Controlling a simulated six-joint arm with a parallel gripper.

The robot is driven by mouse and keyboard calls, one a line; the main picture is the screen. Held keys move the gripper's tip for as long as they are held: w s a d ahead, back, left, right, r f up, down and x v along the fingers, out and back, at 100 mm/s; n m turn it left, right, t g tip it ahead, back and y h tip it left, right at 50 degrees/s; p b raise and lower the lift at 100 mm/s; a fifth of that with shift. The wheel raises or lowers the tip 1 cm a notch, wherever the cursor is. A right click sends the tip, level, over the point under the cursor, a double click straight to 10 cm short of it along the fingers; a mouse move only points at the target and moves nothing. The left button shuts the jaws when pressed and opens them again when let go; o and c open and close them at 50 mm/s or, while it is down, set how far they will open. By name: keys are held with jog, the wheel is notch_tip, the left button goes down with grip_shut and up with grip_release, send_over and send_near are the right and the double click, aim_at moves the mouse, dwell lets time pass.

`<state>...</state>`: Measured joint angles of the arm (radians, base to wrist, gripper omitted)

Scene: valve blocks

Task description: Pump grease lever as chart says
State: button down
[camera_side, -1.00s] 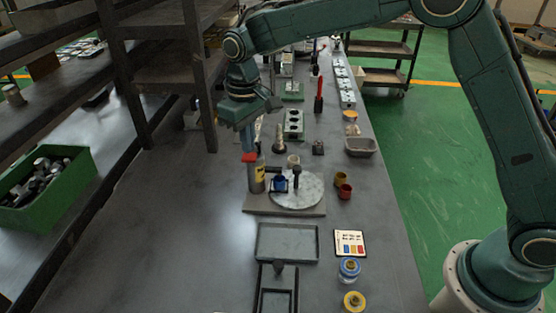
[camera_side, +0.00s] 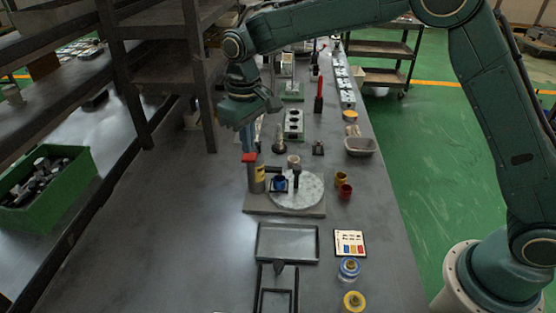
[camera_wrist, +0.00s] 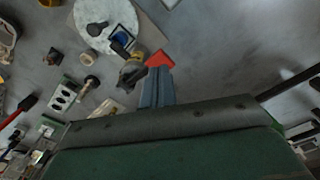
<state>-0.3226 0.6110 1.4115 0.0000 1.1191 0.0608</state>
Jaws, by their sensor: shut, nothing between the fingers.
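The grease pump (camera_side: 256,180) is a grey upright cylinder with a yellow label and a red lever pad (camera_side: 249,157) at its top. In the wrist view the red lever pad (camera_wrist: 159,59) shows just beyond my fingertips. My gripper (camera_side: 249,152) is shut and empty, its fingers pointing down at the pad; I cannot tell whether they touch it. A blue cup (camera_side: 280,184) stands on the round pale turntable (camera_side: 310,198) beside the pump, near its spout. The chart card (camera_side: 349,243) lies on the bench, with coloured marks too small to read.
A yellow cup (camera_side: 341,178) and a red cup (camera_side: 345,191) stand right of the turntable. An empty grey tray (camera_side: 259,257) lies in front. A blue-topped jar (camera_side: 349,269) and a yellow-topped jar (camera_side: 354,301) stand near the front right. The bench's left side is clear.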

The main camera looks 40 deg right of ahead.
aim_at(249, 156)
jog(key=shift+f, duration=2.35)
dwell(0.5)
jog(key=shift+r, duration=2.35)
notch_tip(249, 156, up, 6)
jog(key=shift+r, duration=0.25)
jog(key=shift+f, duration=0.15)
jog(key=shift+f, duration=3.1)
